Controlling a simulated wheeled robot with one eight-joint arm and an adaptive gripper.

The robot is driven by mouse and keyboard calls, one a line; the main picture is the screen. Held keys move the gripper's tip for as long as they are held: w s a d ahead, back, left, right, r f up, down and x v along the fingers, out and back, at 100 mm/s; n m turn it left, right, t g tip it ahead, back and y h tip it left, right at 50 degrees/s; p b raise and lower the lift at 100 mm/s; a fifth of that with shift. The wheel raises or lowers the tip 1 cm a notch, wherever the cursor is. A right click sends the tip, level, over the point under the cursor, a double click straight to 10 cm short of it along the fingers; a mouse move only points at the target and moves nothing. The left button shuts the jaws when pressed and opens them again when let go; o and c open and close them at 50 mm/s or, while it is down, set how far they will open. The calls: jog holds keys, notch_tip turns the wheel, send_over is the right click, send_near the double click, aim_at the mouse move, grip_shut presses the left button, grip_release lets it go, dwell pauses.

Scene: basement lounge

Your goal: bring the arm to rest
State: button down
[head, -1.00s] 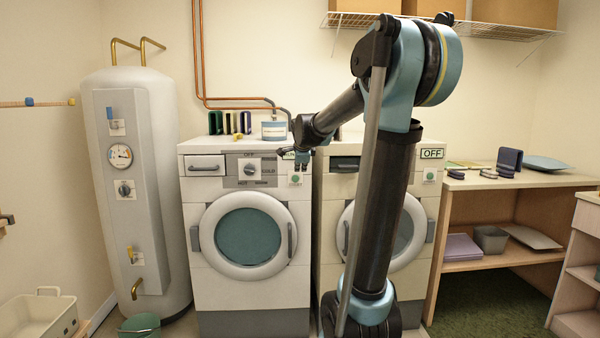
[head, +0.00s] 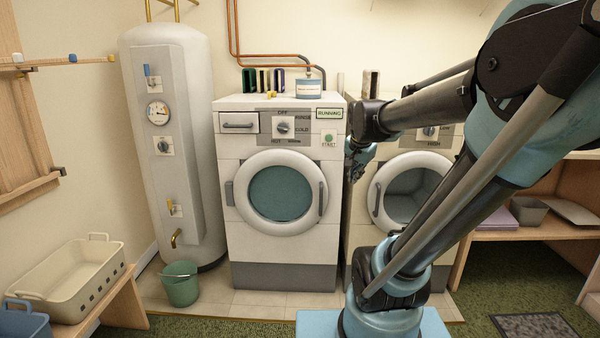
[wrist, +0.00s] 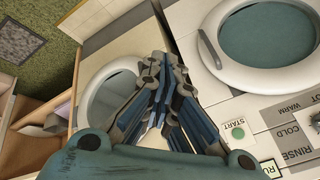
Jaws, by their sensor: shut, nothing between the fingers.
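My gripper (head: 357,163) hangs in front of the gap between two white washing machines, with my arm reaching in from the right of the head view. In the wrist view my gripper (wrist: 163,90) has its fingers together, with nothing between them. The left washer (head: 281,241) has a closed round door, a dial, a green START button (head: 328,138) and a panel reading RUNNING (head: 329,113). The right washer (head: 359,228) is partly hidden behind my arm. Its round door also shows in the wrist view (wrist: 109,97).
A tall white boiler (head: 205,130) stands left of the washers, with a green bucket (head: 180,288) before it. A cream basket (head: 68,280) sits on a low bench at left. A wooden shelf (head: 520,234) stands at right. Copper pipes (head: 233,60) run above the left washer.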

jog(key=s+f+n+g, duration=0.1)
jog(key=s+f+n, duration=0.3)
jog(key=s+f, duration=0.3)
jog(key=s+f+n+g, duration=0.2)
jog(key=s+f+n, duration=0.3)
jog(key=s, duration=0.8)
notch_tip(320, 180, down, 2)
jog(key=shift+d+g+y, duration=0.3)
jog(key=shift+w+f, duration=0.2)
jog(key=shift+w, duration=0.15)
dwell(4.9)
